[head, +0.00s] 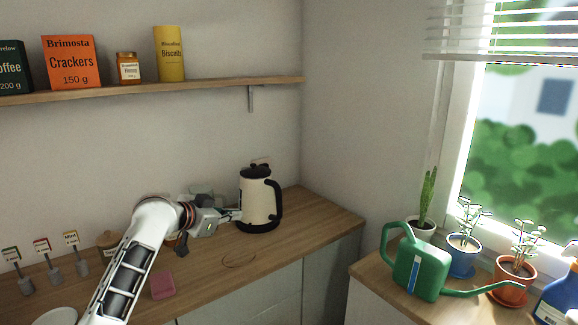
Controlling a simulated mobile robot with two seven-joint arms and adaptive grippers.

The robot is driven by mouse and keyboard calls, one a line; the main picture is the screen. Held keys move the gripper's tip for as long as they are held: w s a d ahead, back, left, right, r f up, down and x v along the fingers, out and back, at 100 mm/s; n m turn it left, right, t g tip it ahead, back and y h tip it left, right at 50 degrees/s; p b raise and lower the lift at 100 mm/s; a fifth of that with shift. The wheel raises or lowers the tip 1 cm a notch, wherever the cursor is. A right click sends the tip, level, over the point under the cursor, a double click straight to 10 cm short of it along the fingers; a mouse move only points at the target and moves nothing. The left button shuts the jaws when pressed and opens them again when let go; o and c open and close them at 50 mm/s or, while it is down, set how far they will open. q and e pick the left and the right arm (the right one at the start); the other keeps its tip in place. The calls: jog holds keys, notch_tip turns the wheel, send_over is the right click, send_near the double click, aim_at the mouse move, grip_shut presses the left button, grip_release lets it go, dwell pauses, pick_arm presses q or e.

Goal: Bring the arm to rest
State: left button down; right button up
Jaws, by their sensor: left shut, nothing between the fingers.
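My left arm comes in from the lower left and reaches over the wooden counter (322,222). My left gripper (236,214) is shut and empty, its tips pointing right, close beside the cream and black kettle (257,205). I cannot tell whether the fingertips touch the kettle. The kettle stands upright near the counter's right end, with its black handle on the right. My right gripper is not in view.
A pink block (163,285) and several small labelled tags on stands, one reading Mint (72,240), are on the counter. A shelf (215,84) with packages hangs above. A green watering can (420,268) and potted plants (516,272) stand at right by the window.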

pick_arm(q)
jog(key=s+a+f+g+y, duration=0.1)
jog(key=s+a+f+y, duration=0.25)
jog(key=s+f, duration=0.65)
jog(key=s+a+f+g+y, duration=0.15)
jog(key=s+a+f, duration=0.35)
jog(key=s+f, duration=0.55)
jog(key=s+a+f+n+y, duration=0.15)
jog(key=s+a, duration=0.25)
jog(key=s, duration=0.4)
jog(key=s+a+f+g+y, duration=0.1)
jog(key=s+a+y, duration=0.25)
jog(key=s, duration=0.45)
jog(key=s+a+f+n+y, duration=0.1)
jog(key=s+a+f, duration=0.1)
jog(key=s+a, duration=0.45)
jog(key=s+d+f+n+t+h+b, duration=0.1)
jog(key=d+f+h+b, duration=0.4)
jog(key=d+f, duration=1.2)
notch_tip(320, 180, down, 2)
jog(key=shift+d+f+n+t+h, duration=0.3)
jog(key=shift+n+t+h, duration=0.45)
jog(key=shift+t+h, duration=0.3)
